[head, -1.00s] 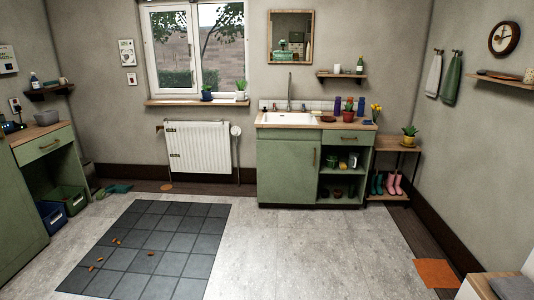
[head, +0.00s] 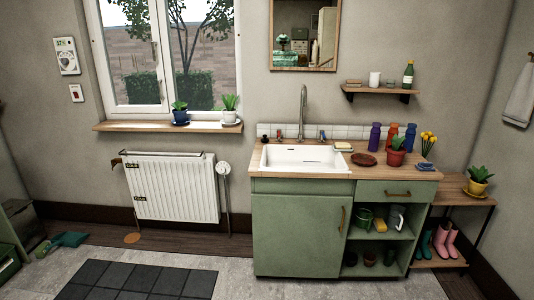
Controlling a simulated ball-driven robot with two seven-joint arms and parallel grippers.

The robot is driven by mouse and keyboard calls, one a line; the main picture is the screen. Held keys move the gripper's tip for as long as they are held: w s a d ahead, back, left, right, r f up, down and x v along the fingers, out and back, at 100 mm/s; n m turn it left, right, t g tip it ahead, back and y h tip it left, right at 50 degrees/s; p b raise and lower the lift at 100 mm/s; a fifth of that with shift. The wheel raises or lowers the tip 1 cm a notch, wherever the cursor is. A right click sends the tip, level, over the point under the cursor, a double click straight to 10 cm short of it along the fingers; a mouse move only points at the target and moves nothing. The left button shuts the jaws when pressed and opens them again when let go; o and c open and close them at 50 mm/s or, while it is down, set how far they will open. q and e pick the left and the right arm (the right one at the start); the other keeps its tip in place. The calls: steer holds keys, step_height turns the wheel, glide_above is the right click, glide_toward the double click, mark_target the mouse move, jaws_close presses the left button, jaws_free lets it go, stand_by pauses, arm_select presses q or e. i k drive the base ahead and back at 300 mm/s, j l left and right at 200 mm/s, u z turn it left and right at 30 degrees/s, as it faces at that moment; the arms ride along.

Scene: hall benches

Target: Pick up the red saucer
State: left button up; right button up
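A flat, dark red round dish that looks like the red saucer (head: 363,159) lies on the wooden worktop (head: 300,178), to the right of the white sink (head: 300,157). A red pot (head: 396,157) with a green plant stands just to the right of the dish. The dish looks empty. Neither of my grippers is in view.
Purple, orange and blue bottles (head: 375,137) stand behind the dish. A pale sponge or soap (head: 343,146) lies to its left. Blue items (head: 427,167) and yellow flowers (head: 428,140) are at the right end. The floor (head: 225,280) before the green cabinet (head: 298,235) looks clear.

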mark_target(362, 159)
steer(key=i+j+z, duration=0.15)
steer(key=i, duration=0.95)
steer(key=i+z, duration=0.15)
steer(key=z, duration=0.3)
steer(key=i+z, duration=0.1)
steer(key=z, duration=0.35)
steer(key=i+j+z, duration=0.15)
steer(key=z, duration=0.3)
